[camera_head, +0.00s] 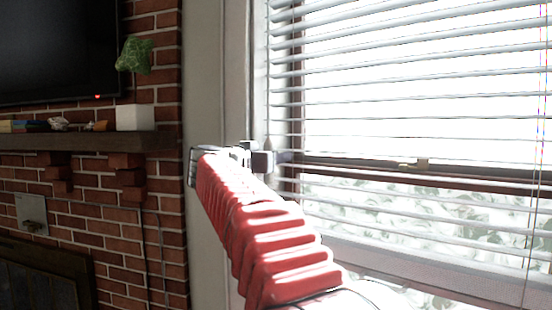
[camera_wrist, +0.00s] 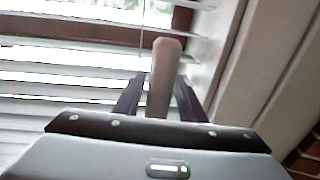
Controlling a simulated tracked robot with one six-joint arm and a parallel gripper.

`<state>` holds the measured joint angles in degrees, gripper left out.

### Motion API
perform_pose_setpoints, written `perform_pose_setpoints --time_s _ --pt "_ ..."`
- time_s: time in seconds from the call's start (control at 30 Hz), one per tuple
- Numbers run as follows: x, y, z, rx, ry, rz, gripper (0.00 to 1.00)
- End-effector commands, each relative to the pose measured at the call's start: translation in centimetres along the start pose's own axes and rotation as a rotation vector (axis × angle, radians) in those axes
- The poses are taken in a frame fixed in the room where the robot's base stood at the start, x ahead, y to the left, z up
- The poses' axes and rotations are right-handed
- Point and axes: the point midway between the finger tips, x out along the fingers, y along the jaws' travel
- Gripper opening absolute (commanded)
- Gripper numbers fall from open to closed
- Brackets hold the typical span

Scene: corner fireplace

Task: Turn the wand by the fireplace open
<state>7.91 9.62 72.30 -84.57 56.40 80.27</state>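The wand (camera_wrist: 165,70) shows in the wrist view as a pale, beige, round-ended rod between my gripper's two dark fingers. It tilts slightly there and runs down towards the palm. In the head view its pale, tapered part (camera_head: 268,143) stands at the left edge of the blinds, just above the fingers. My gripper (camera_wrist: 163,88) looks open around the wand, with a narrow gap on the wand's left. Contact on its right is hard to tell. In the head view my gripper (camera_head: 270,160) is at the window's left side, partly hidden by my red arm.
White horizontal blinds (camera_head: 410,70) cover the window, with bright light between the slats. A pale window frame and wall strip (camera_head: 207,70) stand to the left. Further left are a brick fireplace (camera_head: 110,220), a dark mantel (camera_head: 90,142) with small objects, and a dark screen (camera_head: 55,50).

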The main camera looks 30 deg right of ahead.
Motion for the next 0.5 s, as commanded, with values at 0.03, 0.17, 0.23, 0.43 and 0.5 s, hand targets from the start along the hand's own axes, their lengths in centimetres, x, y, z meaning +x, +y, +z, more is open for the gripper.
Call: perform_pose_setpoints --time_s 0.03,0.17,0.23,0.43,0.5 --pt "0.0 0.0 0.0 0.000 0.000 0.001 0.39" --pt "0.0 0.1 0.0 0.000 0.000 0.001 0.39" --pt "0.0 0.1 0.0 0.000 0.000 0.002 0.39" --pt "-0.8 0.0 0.0 -0.001 0.000 0.000 0.39" --pt "-1.6 0.0 0.0 0.000 0.000 -0.001 0.39"
